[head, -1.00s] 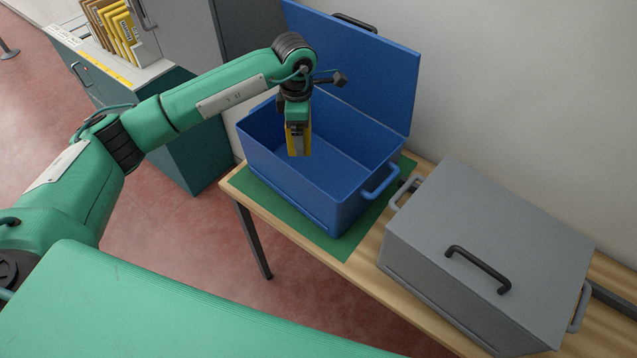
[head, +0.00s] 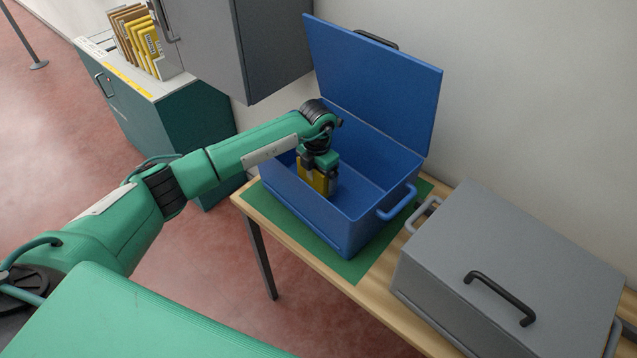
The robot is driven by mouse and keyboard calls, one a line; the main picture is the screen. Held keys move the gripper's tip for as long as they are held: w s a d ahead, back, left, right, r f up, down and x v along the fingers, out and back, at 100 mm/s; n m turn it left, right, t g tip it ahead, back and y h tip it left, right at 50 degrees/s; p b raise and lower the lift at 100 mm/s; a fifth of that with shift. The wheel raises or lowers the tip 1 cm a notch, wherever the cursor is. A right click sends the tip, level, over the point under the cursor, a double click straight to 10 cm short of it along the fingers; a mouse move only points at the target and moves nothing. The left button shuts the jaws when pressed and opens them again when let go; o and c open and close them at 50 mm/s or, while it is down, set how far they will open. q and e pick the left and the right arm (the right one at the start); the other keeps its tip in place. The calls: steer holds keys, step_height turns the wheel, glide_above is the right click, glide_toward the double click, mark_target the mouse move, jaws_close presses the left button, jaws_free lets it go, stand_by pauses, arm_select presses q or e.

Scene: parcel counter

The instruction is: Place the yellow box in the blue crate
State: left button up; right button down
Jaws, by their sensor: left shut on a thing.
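The blue crate (head: 341,234) stands on a green mat on the table, its lid (head: 378,88) raised open at the back. My left gripper (head: 318,180) points down inside the crate's opening and is shut on the yellow box (head: 307,181). The box is upright, within the crate's walls toward the left side. Its lower end is close to the crate's floor; I cannot tell if it touches. My right gripper does not show.
A closed grey crate (head: 520,255) with a black handle stands to the right on the wooden table (head: 385,297). The green mat (head: 352,268) shows around the blue crate. A teal cabinet (head: 190,125) with yellow and brown envelopes (head: 140,38) stands at left, beside a grey wall cabinet (head: 262,45).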

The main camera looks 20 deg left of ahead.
mark_target(317, 185)
arm_select(q)
step_height(317, 185, down, 3)
steer(key=shift+f+p, duration=0.1)
steer(key=shift+p, duration=0.35)
steer(key=shift+f, duration=0.2)
steer(key=shift+f, duration=0.1)
